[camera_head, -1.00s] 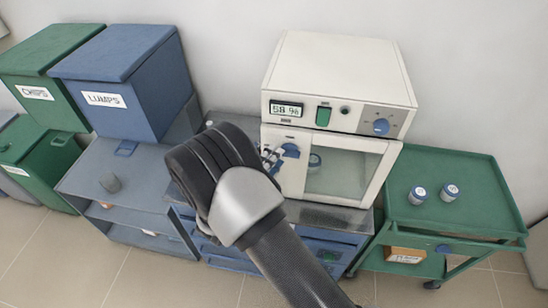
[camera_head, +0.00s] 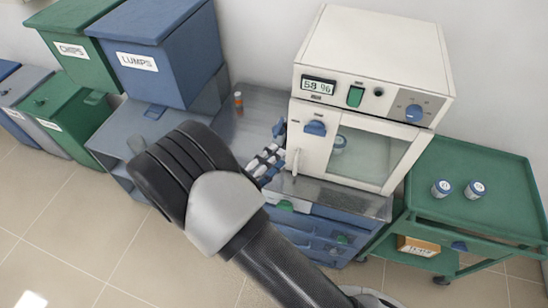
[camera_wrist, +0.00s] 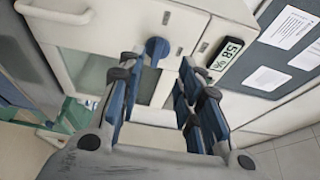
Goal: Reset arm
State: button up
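My gripper (camera_head: 268,160) is in front of the left side of the white furnace (camera_head: 375,60), beside its door. In the wrist view my gripper (camera_wrist: 155,75) shows its blue fingers spread apart with nothing between them. The furnace door (camera_head: 350,150) looks closed, and a jar stands behind its glass. The display (camera_head: 319,85) reads 58 %. A blue knob on the door shows in the wrist view (camera_wrist: 158,48), beyond the fingers. I cannot tell from the head view how far the fingertips are from the door.
A green cart (camera_head: 500,185) at the right holds two jars (camera_head: 458,189). A blue LUMPS bin (camera_head: 165,60) and a green CHIPS bin (camera_head: 75,45) stand at the left. A small orange-capped bottle (camera_head: 239,103) stands on the grey bench (camera_head: 255,118). The floor in front is open.

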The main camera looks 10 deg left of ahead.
dwell(0.4)
jog(key=s+d+r+m+g+h+b, duration=0.15)
jog(key=d+r+m+g, duration=0.3)
jog(key=d+m, duration=0.45)
jog(key=s+d+r+m+g+h+b, duration=0.1)
jog(key=d+r+m+g+h, duration=0.1)
jog(key=d+r+m+g, duration=0.4)
jog(key=s+d+m+g+y+b, duration=0.2)
jog(key=s+d+m+g+y, duration=0.15)
jog(key=s+d+m, duration=0.75)
jog(key=s+a+r+m+t+y+b, duration=0.1)
jog(key=s+m+y, duration=0.2)
jog(key=m, duration=0.8)
jog(key=s+a+r+m+t+y+b, duration=0.1)
jog(key=m+y, duration=0.4)
jog(key=m, duration=0.6)
jog(key=s+t, duration=0.1)
jog(key=s, duration=0.1)
jog(key=shift+s+y+b, duration=0.35)
jog(key=shift+s+y, duration=0.05)
jog(key=shift+o, duration=0.2)
